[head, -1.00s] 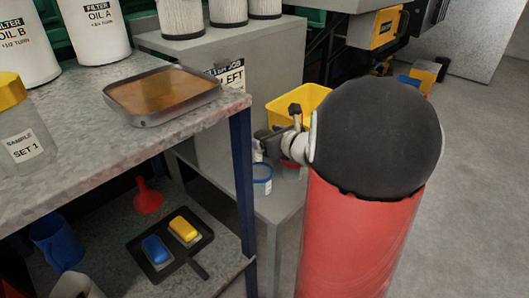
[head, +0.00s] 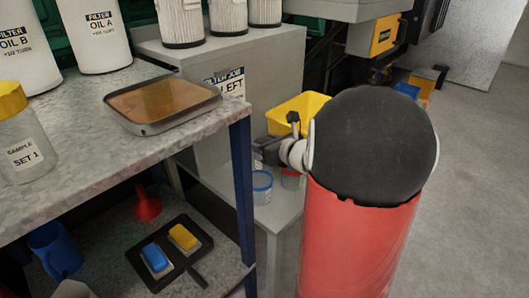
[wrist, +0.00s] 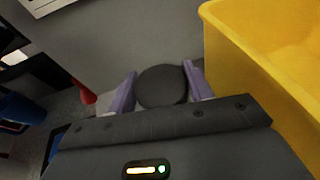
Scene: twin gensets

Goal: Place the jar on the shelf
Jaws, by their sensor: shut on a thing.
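My gripper (wrist: 160,88) is shut on a jar with a dark round lid (wrist: 162,87), seen from above between its two purple fingers in the wrist view. In the head view my gripper (head: 261,155) is small and partly hidden behind my arm, above the low grey bench beside the yellow bin. The held jar's body cannot be made out there. Another jar, clear with a yellow lid and a "SAMPLE SET 1" label (head: 24,150), stands on the left worktop (head: 80,140). The lower shelf (head: 105,250) is below that worktop.
A shallow amber pan (head: 163,102) sits near the worktop's edge. A red funnel (head: 147,207), a blue jug (head: 55,248) and a dark tray (head: 180,262) with two brushes occupy the lower shelf. A blue-rimmed pot (head: 262,187) and yellow bin (head: 297,113) are near my gripper.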

